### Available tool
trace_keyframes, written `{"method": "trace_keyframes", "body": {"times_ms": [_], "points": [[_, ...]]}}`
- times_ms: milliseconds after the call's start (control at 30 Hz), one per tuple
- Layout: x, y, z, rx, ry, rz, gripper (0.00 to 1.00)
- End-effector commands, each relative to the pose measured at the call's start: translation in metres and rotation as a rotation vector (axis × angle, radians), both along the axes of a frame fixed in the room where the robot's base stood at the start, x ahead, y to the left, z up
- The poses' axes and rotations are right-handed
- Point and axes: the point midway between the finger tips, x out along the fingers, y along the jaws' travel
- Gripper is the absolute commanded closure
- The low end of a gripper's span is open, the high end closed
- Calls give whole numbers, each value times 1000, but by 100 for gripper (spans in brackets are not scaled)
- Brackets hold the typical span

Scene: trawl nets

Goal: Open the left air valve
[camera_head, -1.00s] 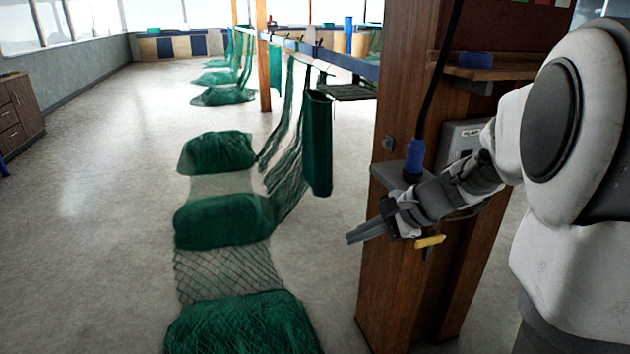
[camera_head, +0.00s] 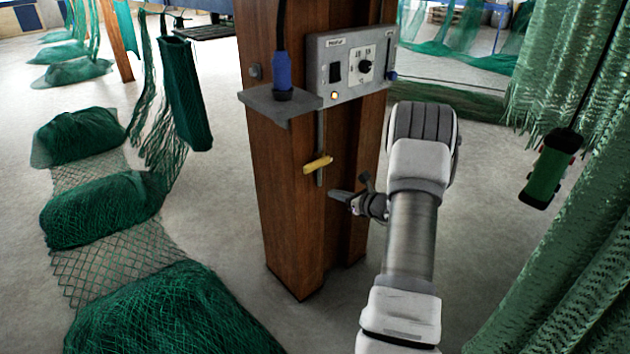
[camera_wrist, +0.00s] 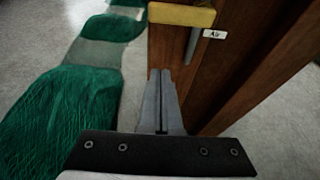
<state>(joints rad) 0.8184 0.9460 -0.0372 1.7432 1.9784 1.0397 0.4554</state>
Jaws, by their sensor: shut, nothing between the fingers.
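The air valve has a yellow lever handle (camera_head: 318,165) on a thin grey vertical pipe (camera_head: 320,132) on the wooden post. In the wrist view the yellow handle (camera_wrist: 181,14) lies across the pipe at the top edge, beside a white "Air" label (camera_wrist: 215,34). My gripper (camera_head: 333,195) is shut and empty, just below and to the right of the handle in the head view. In the wrist view my gripper's fingers (camera_wrist: 160,75) lie together and point toward the post, apart from the handle.
The wooden post (camera_head: 285,200) carries a grey control box (camera_head: 350,62) and a small shelf (camera_head: 280,105) with a blue connector (camera_head: 282,72). Green net bundles (camera_head: 100,210) lie on the floor at left. A green pendant control (camera_head: 551,168) and nets hang at right.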

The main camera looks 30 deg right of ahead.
Motion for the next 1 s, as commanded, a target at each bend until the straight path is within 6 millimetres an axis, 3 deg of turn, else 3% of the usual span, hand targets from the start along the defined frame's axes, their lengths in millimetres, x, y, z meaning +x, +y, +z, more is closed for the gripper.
{"method": "trace_keyframes", "body": {"times_ms": [367,833,1000], "points": [[10,3,-3,-3,0,5,100],[97,16,-36,-4,-1,8,100],[95,14,-7,-5,-2,4,100]]}}
